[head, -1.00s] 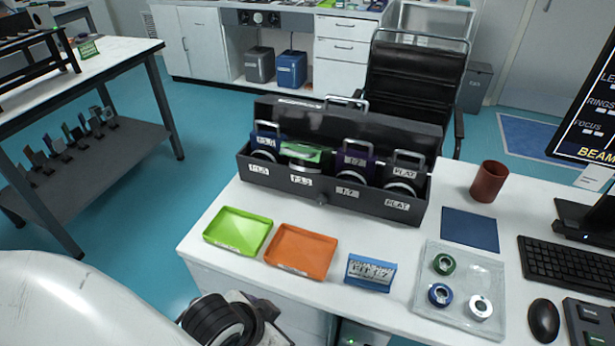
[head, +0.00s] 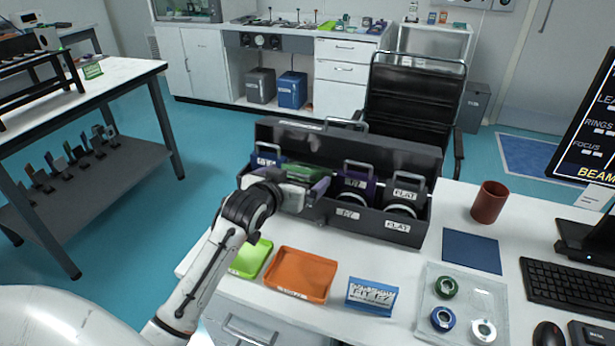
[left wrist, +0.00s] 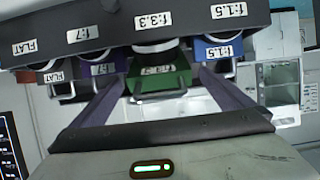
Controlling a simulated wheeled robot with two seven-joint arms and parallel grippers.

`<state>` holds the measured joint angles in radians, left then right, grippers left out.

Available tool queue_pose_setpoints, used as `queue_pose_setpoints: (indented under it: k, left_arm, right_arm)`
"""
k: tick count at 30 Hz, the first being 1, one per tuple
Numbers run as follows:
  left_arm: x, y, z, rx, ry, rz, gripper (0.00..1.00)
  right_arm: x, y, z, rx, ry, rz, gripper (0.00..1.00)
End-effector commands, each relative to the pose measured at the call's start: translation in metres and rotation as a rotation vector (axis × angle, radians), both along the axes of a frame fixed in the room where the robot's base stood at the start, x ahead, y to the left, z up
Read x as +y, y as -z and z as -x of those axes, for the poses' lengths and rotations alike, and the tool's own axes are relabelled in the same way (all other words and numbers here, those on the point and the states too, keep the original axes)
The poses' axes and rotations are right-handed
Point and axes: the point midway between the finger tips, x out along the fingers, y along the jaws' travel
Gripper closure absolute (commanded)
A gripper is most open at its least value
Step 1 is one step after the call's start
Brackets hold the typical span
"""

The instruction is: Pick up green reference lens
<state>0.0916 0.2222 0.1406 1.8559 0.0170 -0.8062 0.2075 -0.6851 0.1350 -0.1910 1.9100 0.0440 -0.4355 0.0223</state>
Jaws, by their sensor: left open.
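The green reference lens (head: 293,174), labelled f:3.3, stands in a slot of the open black case (head: 362,218). In the head view my left gripper (head: 306,184) is at the case front and covers most of the lens. In the left wrist view the green lens (left wrist: 158,78) shows between the two spread fingers of my left gripper (left wrist: 157,88). The gripper is open, with visible gaps between the lens and both fingers. My right gripper is not in view.
In the case, a blue f:1.5 lens (head: 267,155) stands left of the green one; a purple lens (head: 357,187) and a dark FLAT lens (head: 405,195) stand right. A green tray (head: 250,259) and an orange tray (head: 300,274) lie in front.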

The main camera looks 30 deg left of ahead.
Motion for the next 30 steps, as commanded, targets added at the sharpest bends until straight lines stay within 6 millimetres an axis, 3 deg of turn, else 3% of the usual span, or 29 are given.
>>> queue_pose_setpoints:
  k: [16,26,30]
  left_arm:
    - [0.011,0.024,-0.051,0.001,0.002,-0.001,0.0]
    - [0.012,0.028,-0.056,0.002,0.002,-0.001,0.0]
    - [0.012,0.028,-0.056,0.002,0.002,-0.001,0.2]
  right_arm:
    - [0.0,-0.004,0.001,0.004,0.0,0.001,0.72]
    - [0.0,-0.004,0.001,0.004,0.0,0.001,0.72]
    - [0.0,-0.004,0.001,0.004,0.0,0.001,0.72]
